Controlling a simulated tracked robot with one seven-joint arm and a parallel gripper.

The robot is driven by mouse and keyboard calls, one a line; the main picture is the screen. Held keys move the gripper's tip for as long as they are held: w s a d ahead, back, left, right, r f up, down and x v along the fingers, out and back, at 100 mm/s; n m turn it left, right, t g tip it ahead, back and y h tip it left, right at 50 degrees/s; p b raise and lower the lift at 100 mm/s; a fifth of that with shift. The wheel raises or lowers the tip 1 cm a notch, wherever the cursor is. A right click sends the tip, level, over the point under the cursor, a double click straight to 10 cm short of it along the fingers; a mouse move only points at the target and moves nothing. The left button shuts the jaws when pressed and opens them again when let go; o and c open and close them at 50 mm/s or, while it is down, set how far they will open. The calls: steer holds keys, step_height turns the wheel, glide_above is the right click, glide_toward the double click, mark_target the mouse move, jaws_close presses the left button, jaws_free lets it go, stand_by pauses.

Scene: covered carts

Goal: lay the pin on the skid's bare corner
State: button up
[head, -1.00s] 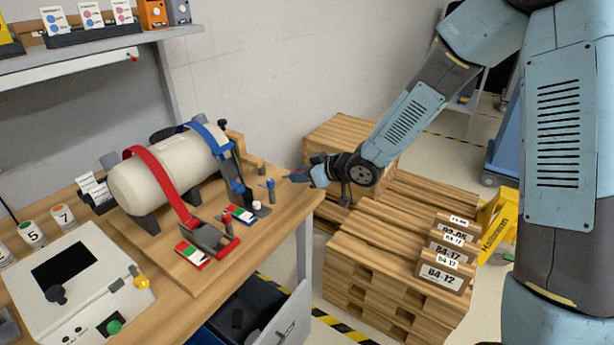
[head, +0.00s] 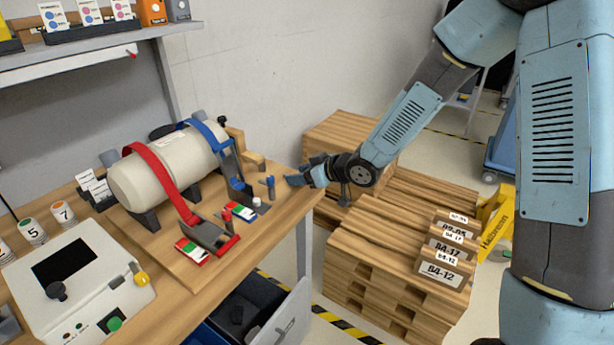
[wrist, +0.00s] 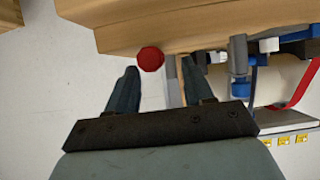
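A red, round-looking end (wrist: 151,59), which I take to be the pin's, shows in the wrist view between my fingers, over the edge of the wood. The rest of the pin is hidden. My gripper (head: 300,172) is open at the bench's right end, with its fingers (wrist: 158,75) apart on either side of the red end; I cannot see either finger touching it. A wooden board (head: 185,270) lies under the cream tank (head: 150,185) on the bench; I take it for the skid. Its right corner is partly crowded by small fittings.
Red (head: 160,180) and blue (head: 222,150) straps cross the tank. Stacked pallets (head: 375,240) with labelled boxes (head: 445,270) stand right of the bench. An open drawer (head: 285,320) juts out below.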

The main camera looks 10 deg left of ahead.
steer(key=shift+d+r, duration=0.1)
steer(key=shift+d, duration=0.1)
steer(key=v, duration=1.3)
steer(key=shift+d, duration=0.2)
